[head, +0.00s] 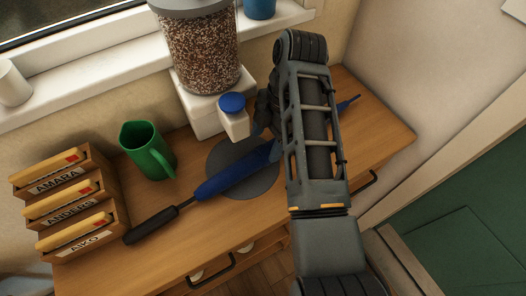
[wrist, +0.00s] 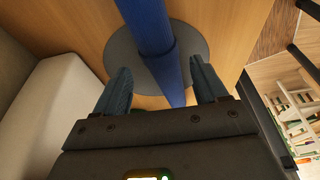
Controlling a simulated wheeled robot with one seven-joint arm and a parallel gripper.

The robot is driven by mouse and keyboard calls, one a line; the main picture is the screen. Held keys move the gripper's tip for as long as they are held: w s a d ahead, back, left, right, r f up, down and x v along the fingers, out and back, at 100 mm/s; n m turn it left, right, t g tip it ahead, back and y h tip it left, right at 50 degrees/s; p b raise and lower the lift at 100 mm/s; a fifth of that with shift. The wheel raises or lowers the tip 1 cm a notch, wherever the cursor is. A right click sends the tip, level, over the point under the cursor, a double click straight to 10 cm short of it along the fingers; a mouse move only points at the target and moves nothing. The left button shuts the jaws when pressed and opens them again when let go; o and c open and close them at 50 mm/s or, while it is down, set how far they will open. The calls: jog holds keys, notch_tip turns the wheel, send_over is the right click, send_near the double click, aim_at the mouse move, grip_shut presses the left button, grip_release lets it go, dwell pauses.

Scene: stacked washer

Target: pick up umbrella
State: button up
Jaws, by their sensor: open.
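The blue umbrella (head: 228,178) lies slantwise on the wooden table, across a grey round mat (head: 233,188). Its black handle points to the front left and its thin tip shows beyond my arm at the right. In the wrist view, my gripper (wrist: 160,76) is open, with one finger on each side of the blue umbrella (wrist: 155,30). The shaft runs between the fingers and on under the gripper body; I cannot tell whether either finger touches it. In the head view, my arm hides part of the umbrella and most of the gripper.
A green mug (head: 147,150) and a wooden letter rack (head: 104,181) stand left of the umbrella. A coffee-bean dispenser (head: 200,50) and a small blue-capped container (head: 234,123) stand behind it. The table's right end (head: 392,133) is clear.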

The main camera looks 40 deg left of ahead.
aim_at(262, 152)
jog(key=shift+x, duration=2.3)
jog(key=c, duration=1.3)
grip_shut()
jog(key=shift+r, duration=0.15)
